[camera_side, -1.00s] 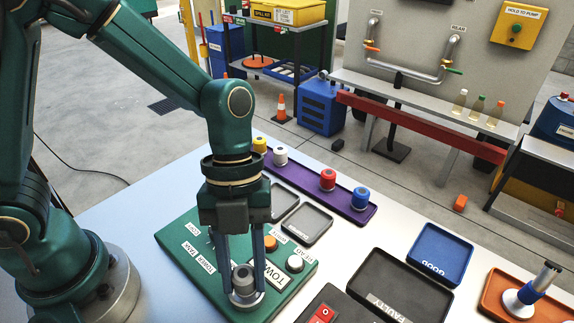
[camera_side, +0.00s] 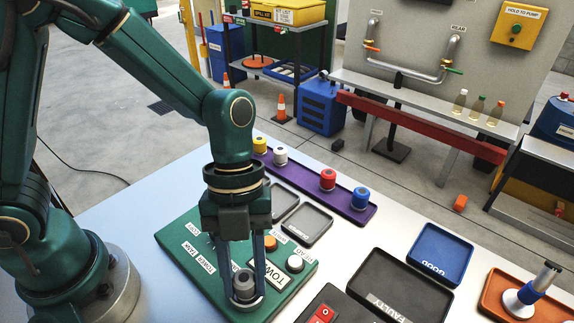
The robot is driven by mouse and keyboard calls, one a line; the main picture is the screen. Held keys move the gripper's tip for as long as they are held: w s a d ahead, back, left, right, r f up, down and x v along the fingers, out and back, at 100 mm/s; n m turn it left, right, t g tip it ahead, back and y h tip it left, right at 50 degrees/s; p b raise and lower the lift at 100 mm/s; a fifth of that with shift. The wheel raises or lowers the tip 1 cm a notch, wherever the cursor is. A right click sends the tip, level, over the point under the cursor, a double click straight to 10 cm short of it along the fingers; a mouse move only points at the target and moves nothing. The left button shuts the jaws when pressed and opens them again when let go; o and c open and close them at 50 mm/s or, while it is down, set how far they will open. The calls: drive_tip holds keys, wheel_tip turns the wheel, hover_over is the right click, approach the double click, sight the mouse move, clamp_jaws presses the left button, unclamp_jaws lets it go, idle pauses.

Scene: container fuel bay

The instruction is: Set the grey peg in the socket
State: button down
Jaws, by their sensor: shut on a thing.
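The grey peg (camera_side: 244,284) is a short dark cylinder with a hole in its top. It stands about upright between the two fingers of my gripper (camera_side: 247,289), which is shut on it. The socket (camera_side: 248,305) is a pale metal ring at the front corner of the green board (camera_side: 188,232). The peg is right at the ring, and its lower end is hidden by the ring and fingers. I cannot tell how deep it sits.
An orange button (camera_side: 270,243) and a white button (camera_side: 295,263) stand on the board close to my gripper. A purple tray (camera_side: 305,190) holds several coloured pegs. The FAULTY tray (camera_side: 400,285), GOOD tray (camera_side: 440,255) and red switch (camera_side: 321,315) lie to the right.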

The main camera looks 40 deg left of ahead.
drive_tip(key=shift+f, duration=0.15)
drive_tip(key=shift+c, duration=2.2)
unclamp_jaws()
drive_tip(key=c, duration=0.3)
drive_tip(key=shift+o, duration=0.8)
drive_tip(key=shift+r, duration=4.1)
drive_tip(key=shift+w, duration=0.1)
